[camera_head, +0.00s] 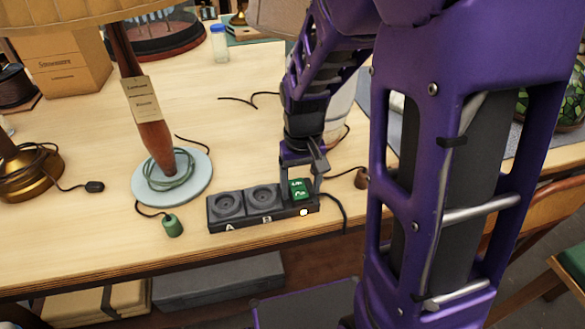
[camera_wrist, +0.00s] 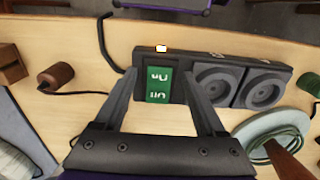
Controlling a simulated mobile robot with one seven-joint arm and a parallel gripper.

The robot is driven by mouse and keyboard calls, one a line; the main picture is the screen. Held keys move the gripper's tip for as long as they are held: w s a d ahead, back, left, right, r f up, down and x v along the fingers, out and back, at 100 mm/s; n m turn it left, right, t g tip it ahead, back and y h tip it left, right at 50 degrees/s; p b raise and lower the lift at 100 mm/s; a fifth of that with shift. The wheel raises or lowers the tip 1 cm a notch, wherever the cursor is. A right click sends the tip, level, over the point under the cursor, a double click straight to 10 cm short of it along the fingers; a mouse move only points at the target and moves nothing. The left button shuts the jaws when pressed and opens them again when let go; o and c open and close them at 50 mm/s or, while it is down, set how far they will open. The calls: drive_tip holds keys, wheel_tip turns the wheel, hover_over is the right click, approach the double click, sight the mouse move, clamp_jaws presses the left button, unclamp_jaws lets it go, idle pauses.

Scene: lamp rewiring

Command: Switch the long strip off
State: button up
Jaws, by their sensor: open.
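The long strip (camera_head: 262,212) is a dark grey power strip near the table's front edge, with two round sockets marked A and B. At its right end is a green rocker switch (camera_head: 298,189) with white lettering. A small bright light (camera_head: 304,212) glows at the strip's front edge beside the switch. My gripper (camera_head: 302,172) is open, pointing down over the switch end. In the wrist view the strip (camera_wrist: 216,58) lies beyond the gripper (camera_wrist: 159,80), and the green switch (camera_wrist: 158,86) shows between the two fingers. I cannot tell whether a finger touches it. Both sockets are empty.
A lamp (camera_head: 150,130) with a tagged wooden stem stands left on a pale blue base, its green plug (camera_head: 172,226) near the strip. A brass lamp base (camera_head: 30,172) is farther left. A brown plug (camera_head: 361,178) lies right of the strip. The table's front edge is close.

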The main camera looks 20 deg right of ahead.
drive_tip(key=shift+f, duration=0.3)
clamp_jaws()
drive_tip(key=p, duration=0.1)
drive_tip(key=g+p, duration=0.1)
drive_tip(key=shift+w+r+p, duration=0.2)
drive_tip(key=shift+r+p, duration=0.15)
drive_tip(key=shift+r, duration=0.05)
drive_tip(key=shift+w+g+p, duration=0.25)
drive_tip(key=shift+g+p, duration=0.65)
drive_tip(key=shift+p, duration=0.1)
drive_tip(key=shift+f, duration=0.1)
